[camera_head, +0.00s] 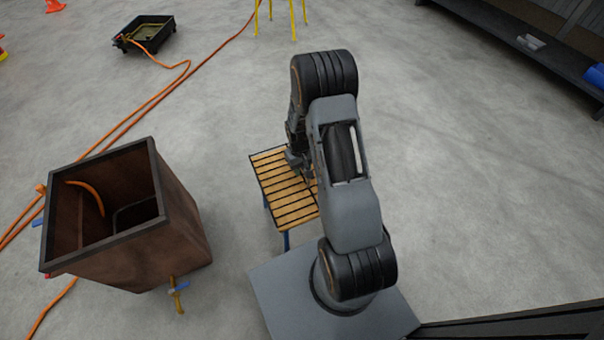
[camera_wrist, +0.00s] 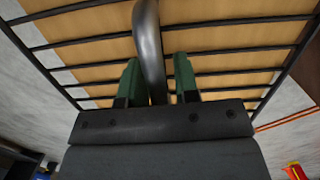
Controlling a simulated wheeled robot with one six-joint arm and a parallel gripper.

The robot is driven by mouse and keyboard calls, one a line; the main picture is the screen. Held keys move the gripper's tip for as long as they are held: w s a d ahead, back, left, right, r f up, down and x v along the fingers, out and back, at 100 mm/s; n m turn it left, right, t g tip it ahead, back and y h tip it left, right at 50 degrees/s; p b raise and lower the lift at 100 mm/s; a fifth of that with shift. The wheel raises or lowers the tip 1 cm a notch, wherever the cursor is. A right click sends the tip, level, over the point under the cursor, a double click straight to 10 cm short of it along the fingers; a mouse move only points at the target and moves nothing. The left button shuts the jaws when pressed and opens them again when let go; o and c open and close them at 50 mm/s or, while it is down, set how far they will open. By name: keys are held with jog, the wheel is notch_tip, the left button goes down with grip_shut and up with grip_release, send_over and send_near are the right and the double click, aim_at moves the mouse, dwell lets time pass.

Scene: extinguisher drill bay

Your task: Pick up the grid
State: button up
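The grid, a black frame with several parallel bars (camera_head: 287,198), lies over a tan top on a small low stand (camera_head: 286,241) with blue legs. In the wrist view the grid's bars (camera_wrist: 75,43) cross the tan surface. A thick grey curved handle (camera_wrist: 149,45) rises from it toward my gripper. My gripper (camera_wrist: 156,65) has green fingers on either side of this handle. A gap shows between the handle and the right finger; the left finger looks close to it, and contact is unclear. In the head view my gripper (camera_head: 302,172) is over the grid, partly hidden by my arm.
A brown open box (camera_head: 175,205) with a dark rim stands left of the stand. An orange hose (camera_head: 120,125) runs along the floor to a black tray (camera_head: 166,42). Yellow legs (camera_head: 292,20) stand behind. A dark shelf (camera_head: 560,65) is at the right. The floor at right is clear.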

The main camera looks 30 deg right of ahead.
grip_shut()
jog(key=shift+r, duration=0.1)
dwell(0.5)
